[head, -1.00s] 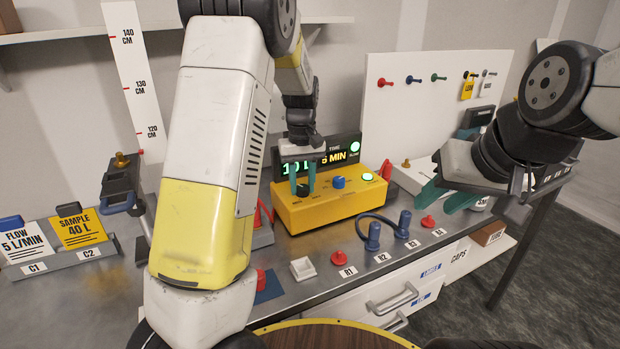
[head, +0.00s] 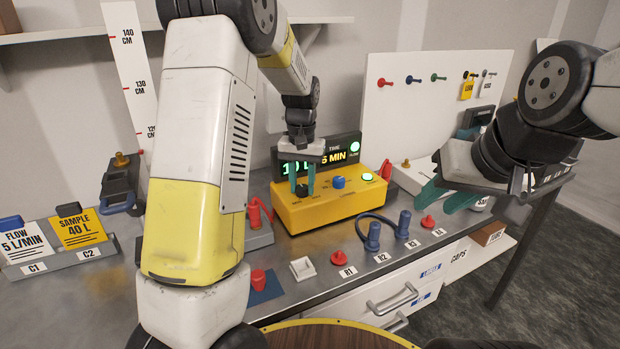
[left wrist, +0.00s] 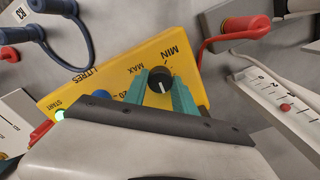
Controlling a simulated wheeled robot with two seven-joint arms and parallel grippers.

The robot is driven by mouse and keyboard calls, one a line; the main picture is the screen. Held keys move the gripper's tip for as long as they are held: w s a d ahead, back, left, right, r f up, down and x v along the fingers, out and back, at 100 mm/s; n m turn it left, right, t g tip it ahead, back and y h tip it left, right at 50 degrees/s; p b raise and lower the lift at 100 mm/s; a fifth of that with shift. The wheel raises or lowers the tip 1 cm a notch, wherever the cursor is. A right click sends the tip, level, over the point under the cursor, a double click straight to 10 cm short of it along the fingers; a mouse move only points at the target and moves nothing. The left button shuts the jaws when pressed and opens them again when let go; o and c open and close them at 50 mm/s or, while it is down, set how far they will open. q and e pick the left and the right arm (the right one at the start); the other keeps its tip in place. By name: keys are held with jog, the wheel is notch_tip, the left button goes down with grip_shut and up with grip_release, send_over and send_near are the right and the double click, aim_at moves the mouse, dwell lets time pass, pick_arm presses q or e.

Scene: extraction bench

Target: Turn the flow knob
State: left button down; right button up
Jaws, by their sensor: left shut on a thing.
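The yellow control box (head: 345,203) stands on the bench below a lit time display (head: 333,163). A black flow knob (left wrist: 160,80) with a white pointer line sits on its face, between the MIN and MAX marks in the left wrist view. My left gripper (head: 302,191) is above the box with its teal fingertips at the knob, shut on it; the fingers also show around the knob in the left wrist view (left wrist: 166,97). A blue knob (head: 339,182) sits beside it on the box. My right gripper (head: 447,197) is apart from the box, its teal fingers spread and empty.
Red and blue plugs, including a blue one (head: 373,236) with a cable, stand along the bench's front. A white square dish (head: 302,269) lies nearby. A red-handled part (head: 255,212) is left of the box. Label cards (head: 80,229) stand at far left.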

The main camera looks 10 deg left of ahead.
aim_at(302, 186)
pick_arm(q)
jog(key=c, duration=1)
grip_release()
notch_tip(302, 186, up, 7)
jog(key=shift+f, duration=0.1)
jog(key=shift+r, duration=0.5)
